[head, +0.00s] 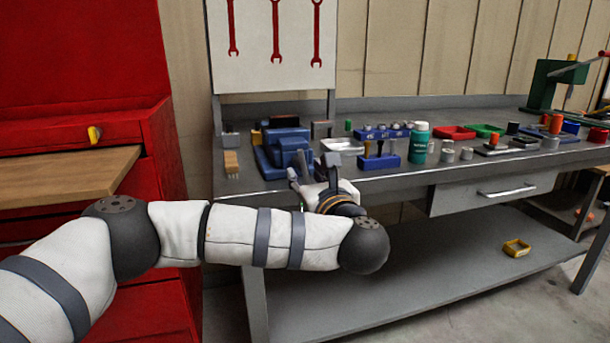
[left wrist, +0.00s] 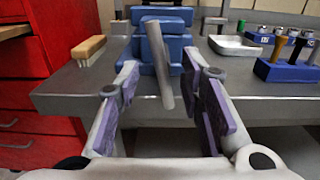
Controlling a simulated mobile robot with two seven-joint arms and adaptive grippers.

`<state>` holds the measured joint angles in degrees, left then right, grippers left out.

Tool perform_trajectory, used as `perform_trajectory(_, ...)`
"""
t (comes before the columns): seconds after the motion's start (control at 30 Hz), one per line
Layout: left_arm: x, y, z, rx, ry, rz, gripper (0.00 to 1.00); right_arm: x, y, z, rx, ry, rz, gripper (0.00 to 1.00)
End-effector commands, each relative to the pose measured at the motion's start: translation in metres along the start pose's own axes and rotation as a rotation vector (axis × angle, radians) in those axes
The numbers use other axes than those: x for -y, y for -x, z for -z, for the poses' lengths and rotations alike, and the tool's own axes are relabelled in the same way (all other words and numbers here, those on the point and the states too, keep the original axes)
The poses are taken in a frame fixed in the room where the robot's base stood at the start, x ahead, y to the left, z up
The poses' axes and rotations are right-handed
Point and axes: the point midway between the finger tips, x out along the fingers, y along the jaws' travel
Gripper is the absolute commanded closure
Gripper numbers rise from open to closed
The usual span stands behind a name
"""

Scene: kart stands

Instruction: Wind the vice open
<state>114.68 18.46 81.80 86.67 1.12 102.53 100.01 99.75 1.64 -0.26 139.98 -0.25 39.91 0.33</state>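The blue vice (head: 268,150) is at the left front of the grey workbench. In the left wrist view the vice (left wrist: 140,48) is straight ahead, with its grey handle bar (left wrist: 158,60) in front of it, slightly tilted from upright. My left gripper (head: 312,174) is at the bench's front edge, just in front of the vice. In the left wrist view my left gripper (left wrist: 164,76) is open, with one finger on each side of the handle bar and visible gaps between. In the head view the gripper hides part of the handle. My right gripper is not in view.
A wooden brush (head: 231,163) lies left of the vice. A metal tray (head: 342,146), a blue tool block (head: 379,162) and a green bottle (head: 420,145) stand to its right. A red cabinet (head: 160,150) with an open drawer is at the left. A drawer (head: 488,193) hangs under the bench.

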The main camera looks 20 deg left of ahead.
Motion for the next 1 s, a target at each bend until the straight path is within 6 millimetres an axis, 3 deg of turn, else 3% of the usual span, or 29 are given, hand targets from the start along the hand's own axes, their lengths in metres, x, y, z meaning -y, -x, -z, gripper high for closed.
perform_trajectory(0.2, 0.001, -0.037, -0.001, 0.001, -0.002, 0.001, 0.65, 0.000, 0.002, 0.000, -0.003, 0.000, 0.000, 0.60)
perform_trajectory(0.53, 0.001, -0.044, 0.000, 0.000, -0.003, 0.004, 0.65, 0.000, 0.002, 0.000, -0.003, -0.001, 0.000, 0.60)
perform_trajectory(0.57, 0.001, -0.044, 0.000, 0.000, -0.003, 0.004, 0.68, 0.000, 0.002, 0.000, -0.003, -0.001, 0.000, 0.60)
perform_trajectory(0.7, 0.001, -0.044, 0.000, 0.000, -0.003, 0.004, 0.99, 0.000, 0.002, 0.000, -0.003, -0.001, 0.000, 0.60)
perform_trajectory(1.0, 0.001, -0.044, -0.001, 0.000, -0.015, 0.004, 1.00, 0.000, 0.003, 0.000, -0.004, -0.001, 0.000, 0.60)
